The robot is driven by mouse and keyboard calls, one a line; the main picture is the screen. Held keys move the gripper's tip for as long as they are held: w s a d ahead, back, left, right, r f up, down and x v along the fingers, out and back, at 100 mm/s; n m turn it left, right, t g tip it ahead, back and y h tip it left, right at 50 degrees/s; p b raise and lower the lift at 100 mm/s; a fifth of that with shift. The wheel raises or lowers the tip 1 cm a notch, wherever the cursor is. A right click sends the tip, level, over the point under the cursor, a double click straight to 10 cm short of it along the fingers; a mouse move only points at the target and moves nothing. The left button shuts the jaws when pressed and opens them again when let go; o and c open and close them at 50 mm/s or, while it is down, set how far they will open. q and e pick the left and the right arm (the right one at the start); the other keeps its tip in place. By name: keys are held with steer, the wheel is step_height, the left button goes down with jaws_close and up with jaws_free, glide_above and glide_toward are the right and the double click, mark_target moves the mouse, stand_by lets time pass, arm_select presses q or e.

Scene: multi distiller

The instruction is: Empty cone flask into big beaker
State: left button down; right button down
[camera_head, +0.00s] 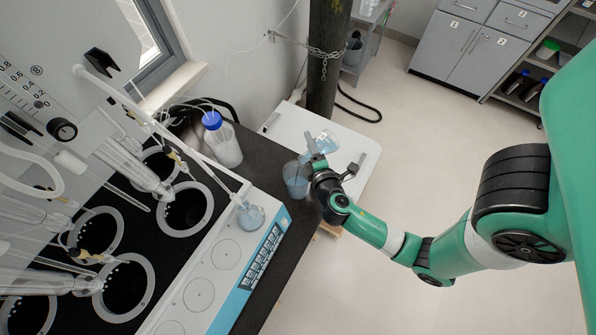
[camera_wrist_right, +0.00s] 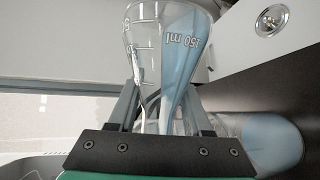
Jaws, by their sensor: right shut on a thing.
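My right gripper (camera_head: 335,160) is shut on a clear cone flask (camera_head: 326,142) with bluish liquid in it. In the right wrist view the flask (camera_wrist_right: 145,40) sits between the fingers (camera_wrist_right: 164,112), with a "150 ml" mark. Its liquid lies along the right side there, so the flask is tilted. The big beaker (camera_head: 296,181) stands on the dark bench top, just left of and below the gripper in the head view, and holds blue liquid. A blue, rounded vessel, apparently the beaker (camera_wrist_right: 272,148), shows at lower right in the wrist view. My left gripper is out of view.
A blue-capped bottle (camera_head: 222,143) stands at the back of the dark bench (camera_head: 262,165). The distiller (camera_head: 185,260), with glass tubes and round wells, fills the left. A small flask (camera_head: 250,215) sits on its front panel. A white cabinet (camera_head: 285,122) is behind the beaker.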

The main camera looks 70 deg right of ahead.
steer(key=shift+f+n+h+b, duration=0.3)
steer(key=shift+n+b, duration=0.1)
steer(key=shift+b, duration=0.25)
stand_by(0.6)
steer(key=shift+w+a+r+n+h, duration=0.15)
steer(key=shift+r+n+h, duration=0.2)
steer(key=shift+n, duration=0.25)
stand_by(1.3)
steer(key=m+y, duration=0.1)
steer(key=m+p, duration=0.1)
steer(key=f+m+y+p, duration=0.1)
steer(key=m, duration=0.1)
steer(key=shift+s+d+y, duration=0.3)
steer(key=shift+d+y, duration=0.05)
